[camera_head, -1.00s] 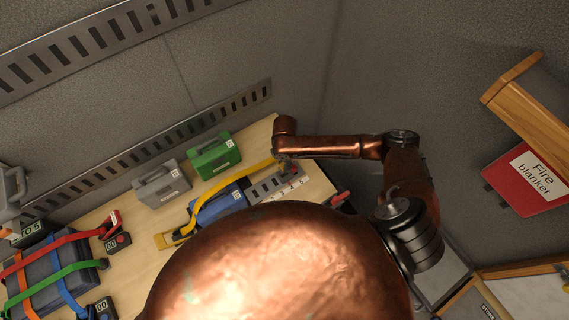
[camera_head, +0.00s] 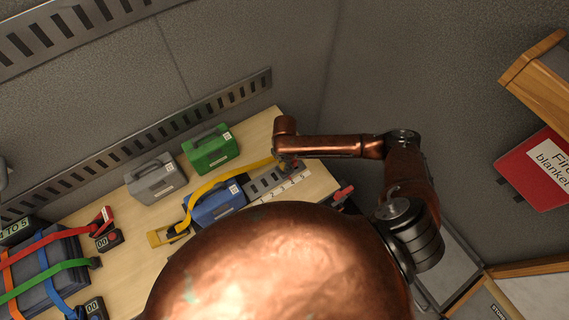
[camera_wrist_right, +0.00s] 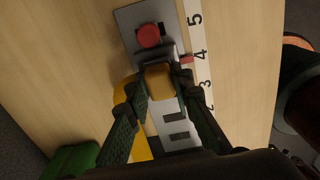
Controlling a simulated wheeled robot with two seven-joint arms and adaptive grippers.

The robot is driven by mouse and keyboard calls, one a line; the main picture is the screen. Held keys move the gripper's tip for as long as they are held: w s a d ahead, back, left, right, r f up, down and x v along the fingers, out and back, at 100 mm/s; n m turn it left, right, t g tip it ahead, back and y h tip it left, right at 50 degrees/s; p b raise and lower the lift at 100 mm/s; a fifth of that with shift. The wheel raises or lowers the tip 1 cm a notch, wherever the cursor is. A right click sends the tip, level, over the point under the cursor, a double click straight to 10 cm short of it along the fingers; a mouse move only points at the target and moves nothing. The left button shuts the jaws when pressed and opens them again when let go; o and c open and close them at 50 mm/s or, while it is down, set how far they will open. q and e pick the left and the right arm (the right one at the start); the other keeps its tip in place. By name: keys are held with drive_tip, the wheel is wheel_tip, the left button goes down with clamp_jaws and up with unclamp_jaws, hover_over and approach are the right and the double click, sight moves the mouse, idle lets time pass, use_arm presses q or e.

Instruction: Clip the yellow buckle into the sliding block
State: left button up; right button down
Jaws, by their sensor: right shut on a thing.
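My right gripper (camera_wrist_right: 160,95) is shut on the yellow buckle (camera_wrist_right: 160,82), which sits between its fingertips in the right wrist view. The grey sliding block with a red knob (camera_wrist_right: 149,36) lies just ahead of the buckle on a slotted metal plate (camera_wrist_right: 176,126). The buckle's front end is at the block's near edge; I cannot tell whether it is inside. In the head view the yellow strap (camera_head: 207,188) runs from a yellow end piece across the blue case (camera_head: 222,203) to my right gripper (camera_head: 284,163). My left gripper is out of view.
A number scale (camera_wrist_right: 201,72) runs beside the plate, with a red pointer near 4. Green (camera_head: 211,152) and grey (camera_head: 158,181) cases stand behind the strap. A dark case with coloured straps (camera_head: 45,270) is at left. The slotted wall rail (camera_head: 150,142) borders the table.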

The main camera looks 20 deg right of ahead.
drive_tip(key=shift+p, duration=0.35)
idle(0.6)
drive_tip(key=shift+p, duration=0.35)
idle(0.6)
drive_tip(key=shift+p, duration=0.35)
idle(0.7)
drive_tip(key=shift+p, duration=0.3)
drive_tip(key=shift+f, duration=0.55)
idle(0.4)
drive_tip(key=c, duration=1.6)
unclamp_jaws()
